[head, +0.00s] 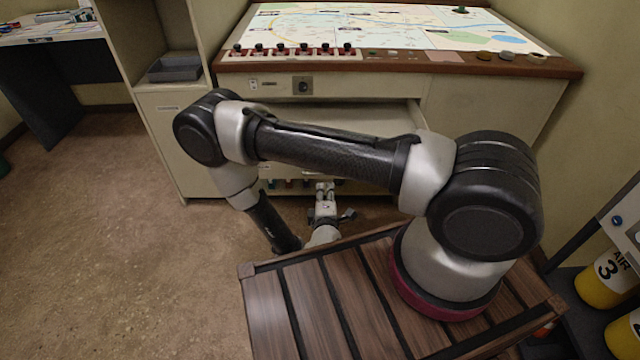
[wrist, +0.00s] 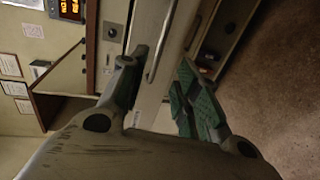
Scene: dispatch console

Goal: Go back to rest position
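My gripper (head: 325,188) is low in front of the console (head: 460,100), below its top and beyond the slatted wooden deck. My arm is bent, with its forearm reaching down to the gripper. In the wrist view, the two green-padded fingers of my gripper (wrist: 156,70) stand apart. Nothing shows between them but the cream console front and a metal bar handle (wrist: 160,42) behind. The arm hides part of the console front in the head view.
The console top holds a map (head: 390,28), a row of black-knobbed switches (head: 300,50) and several round pieces at its right. A grey tray (head: 175,69) sits on a shelf at left. Yellow air cylinders (head: 605,280) stand at right. Brown floor (head: 130,260) is clear at left.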

